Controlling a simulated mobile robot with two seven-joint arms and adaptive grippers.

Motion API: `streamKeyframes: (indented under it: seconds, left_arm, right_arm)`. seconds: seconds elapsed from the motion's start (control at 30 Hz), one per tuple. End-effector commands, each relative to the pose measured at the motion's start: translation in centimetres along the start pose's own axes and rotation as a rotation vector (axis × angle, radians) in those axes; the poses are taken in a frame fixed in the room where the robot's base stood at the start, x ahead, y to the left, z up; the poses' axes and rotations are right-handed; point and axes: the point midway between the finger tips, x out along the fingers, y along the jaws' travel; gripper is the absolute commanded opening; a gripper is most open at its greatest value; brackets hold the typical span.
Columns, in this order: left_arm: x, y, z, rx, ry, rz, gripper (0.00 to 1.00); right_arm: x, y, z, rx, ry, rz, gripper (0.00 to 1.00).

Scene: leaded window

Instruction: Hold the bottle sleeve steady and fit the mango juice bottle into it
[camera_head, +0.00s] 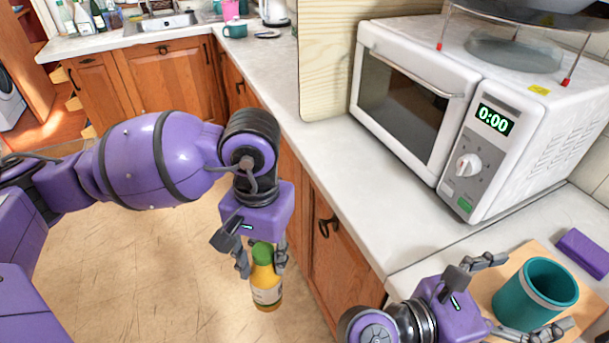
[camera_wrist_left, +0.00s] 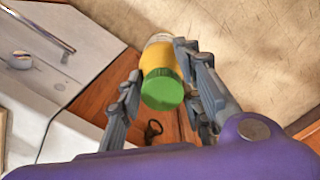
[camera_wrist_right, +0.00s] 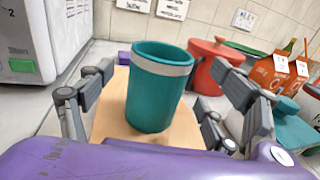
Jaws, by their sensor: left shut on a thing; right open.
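The mango juice bottle (camera_head: 266,284) is yellow-orange with a green cap and hangs upright over the floor, left of the counter. My left gripper (camera_head: 261,262) is shut on it near the cap; in the left wrist view the bottle (camera_wrist_left: 160,66) sits between the fingers (camera_wrist_left: 165,95). The bottle sleeve (camera_head: 535,293) is a teal cup with a grey band, standing upright on a wooden board (camera_head: 484,287). My right gripper (camera_head: 514,294) is open, its fingers on either side of the sleeve. The right wrist view shows the sleeve (camera_wrist_right: 155,90) between the spread fingers (camera_wrist_right: 160,100).
A white microwave (camera_head: 470,110) stands on the counter behind the sleeve. A purple sponge-like block (camera_head: 583,252) lies right of the board. A red pot (camera_wrist_right: 209,66) and orange cartons (camera_wrist_right: 280,72) stand behind the sleeve. The counter (camera_head: 400,215) before the microwave is clear.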

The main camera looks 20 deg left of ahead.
Motion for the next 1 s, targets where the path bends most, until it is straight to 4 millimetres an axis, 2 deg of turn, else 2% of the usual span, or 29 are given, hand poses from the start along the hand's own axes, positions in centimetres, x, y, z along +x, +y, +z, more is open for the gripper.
streamKeyframes:
  seconds: [0.03,0.3,0.7,1.0]
  left_arm:
    - [-1.1,0.1,-0.2,0.001,0.016,0.001,0.00]
    - [-2.8,0.1,-0.3,0.001,0.034,0.001,0.00]
    - [-2.9,0.1,-0.3,0.001,0.036,0.001,0.00]
    - [-2.9,0.1,-0.3,0.001,0.036,0.001,0.00]
  right_arm:
    - [1.0,0.0,0.5,0.002,-0.007,-0.001,0.82]
    - [4.4,0.0,0.2,-0.001,-0.004,0.000,0.82]
    - [5.0,0.0,0.0,-0.001,-0.001,0.000,0.82]
    - [5.0,0.0,0.0,-0.001,-0.001,0.000,0.43]
